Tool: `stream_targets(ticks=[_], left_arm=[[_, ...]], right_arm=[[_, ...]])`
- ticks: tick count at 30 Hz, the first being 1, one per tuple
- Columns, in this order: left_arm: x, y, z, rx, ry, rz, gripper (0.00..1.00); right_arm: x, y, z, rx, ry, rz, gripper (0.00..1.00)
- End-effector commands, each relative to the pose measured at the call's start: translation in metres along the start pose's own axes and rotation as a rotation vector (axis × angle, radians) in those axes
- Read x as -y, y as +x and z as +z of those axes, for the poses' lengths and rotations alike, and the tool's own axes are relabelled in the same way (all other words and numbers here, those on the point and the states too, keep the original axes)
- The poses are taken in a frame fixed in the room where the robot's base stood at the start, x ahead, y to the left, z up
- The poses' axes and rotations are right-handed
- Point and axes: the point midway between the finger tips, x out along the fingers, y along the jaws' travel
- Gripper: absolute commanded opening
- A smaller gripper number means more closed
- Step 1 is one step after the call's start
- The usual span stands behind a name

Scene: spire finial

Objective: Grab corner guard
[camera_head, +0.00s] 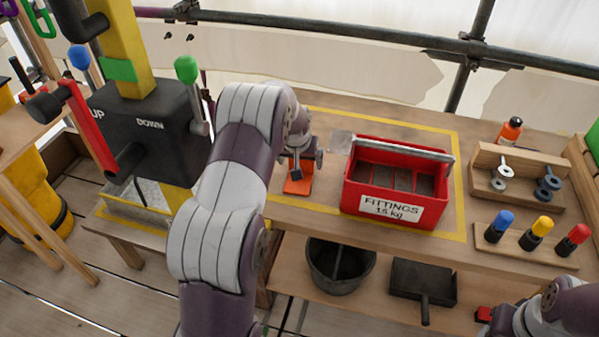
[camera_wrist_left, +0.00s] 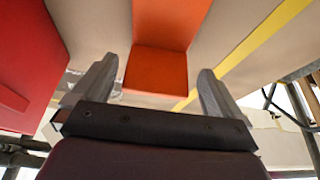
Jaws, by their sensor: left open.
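The orange corner guard (camera_head: 298,184) lies on the workbench, left of the red fittings box. In the left wrist view the corner guard (camera_wrist_left: 157,70) shows as two orange faces meeting at a bend. My left gripper (camera_head: 296,170) is just above and behind it in the head view, partly covering it. In the wrist view the open fingers of my left gripper (camera_wrist_left: 158,78) stand to either side of the guard's near end, with a gap on each side. The jaws hold nothing. Part of my right arm shows at the lower right, but its gripper does not.
The red fittings box (camera_head: 400,182) stands close to the right of the guard. A yellow taped line (camera_head: 400,119) borders that bench area. A rack of colored-handled tools (camera_head: 525,240) is farther right. A lever box (camera_head: 150,125) stands left. A bucket (camera_head: 338,265) sits on the lower shelf.

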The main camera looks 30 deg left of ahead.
Motion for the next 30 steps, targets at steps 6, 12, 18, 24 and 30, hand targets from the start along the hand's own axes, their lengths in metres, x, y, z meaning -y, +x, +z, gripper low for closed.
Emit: stream_targets(ticks=[6,12,18,24,30], left_arm=[[-0.001,0.029,0.0,0.0,0.0,0.0,1.0],[-0.001,0.029,0.0,-0.001,0.001,0.0,1.0],[-0.001,0.029,0.0,-0.001,0.001,0.0,0.48],[-0.001,0.029,-0.001,-0.001,0.001,0.0,0.48],[-0.001,0.0,-0.013,-0.006,0.001,0.0,0.48]], right_arm=[[0.0,0.0,0.0,0.0,0.0,0.0,0.43],[0.0,0.0,0.0,0.0,0.0,0.0,0.43],[0.0,0.0,0.0,0.0,0.0,0.0,0.43],[0.0,0.0,0.0,0.0,0.0,0.0,0.43],[0.0,-0.001,0.0,0.0,0.0,0.0,0.43]])
